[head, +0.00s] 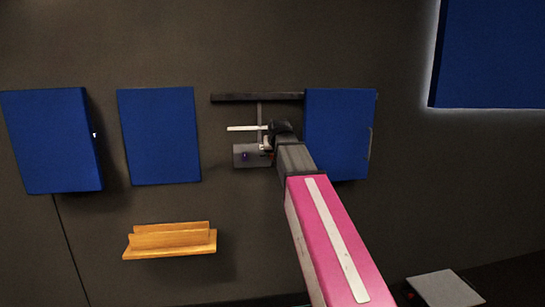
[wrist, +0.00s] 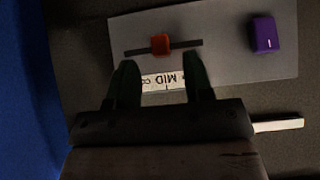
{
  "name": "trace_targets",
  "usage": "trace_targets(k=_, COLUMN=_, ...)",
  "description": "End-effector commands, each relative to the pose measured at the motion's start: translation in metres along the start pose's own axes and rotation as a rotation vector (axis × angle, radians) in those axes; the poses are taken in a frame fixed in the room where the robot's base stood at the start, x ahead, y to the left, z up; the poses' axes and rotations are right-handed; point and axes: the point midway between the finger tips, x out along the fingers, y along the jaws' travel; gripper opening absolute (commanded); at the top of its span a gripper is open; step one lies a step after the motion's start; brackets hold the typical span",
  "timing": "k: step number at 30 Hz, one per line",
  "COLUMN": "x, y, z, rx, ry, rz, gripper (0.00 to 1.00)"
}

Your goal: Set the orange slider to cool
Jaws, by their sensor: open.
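The orange slider (wrist: 160,43) sits near the middle of a dark slot (wrist: 187,44) on a grey panel (wrist: 225,65) in the wrist view.
A purple knob (wrist: 264,34) is on the same panel. A pale bar (head: 247,128) sticks out above the panel. A blue board (head: 335,130) is close to my arm's right. Other blue boards (head: 160,135) and a wooden shelf (head: 170,240) are on the wall at left.

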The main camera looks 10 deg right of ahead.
Motion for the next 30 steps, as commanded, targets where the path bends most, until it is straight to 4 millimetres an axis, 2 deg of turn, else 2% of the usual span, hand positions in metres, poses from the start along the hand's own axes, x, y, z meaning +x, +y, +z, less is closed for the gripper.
trace_targets(k=3, x=0.017, y=0.0, z=-0.001, rx=0.0, ry=-0.001, rz=0.0, gripper=0.47)
trace_targets(k=7, x=0.029, y=0.0, z=0.0, rx=0.0, ry=-0.001, rz=0.0, gripper=0.47)
trace_targets(k=19, x=0.034, y=0.0, z=0.0, rx=0.0, ry=0.0, rz=0.0, gripper=0.47)
trace_targets(k=20, x=0.034, y=0.0, z=0.0, rx=0.0, ry=0.0, rz=0.0, gripper=0.4)
trace_targets(k=21, x=0.034, y=0.0, z=0.0, rx=0.0, ry=0.0, rz=0.0, gripper=0.27)
trace_targets(k=24, x=0.034, y=0.0, z=0.0, rx=0.0, ry=0.0, rz=0.0, gripper=0.0)
trace_targets(k=30, x=0.034, y=0.003, z=0.0, rx=0.0, ry=0.0, rz=0.0, gripper=0.0)
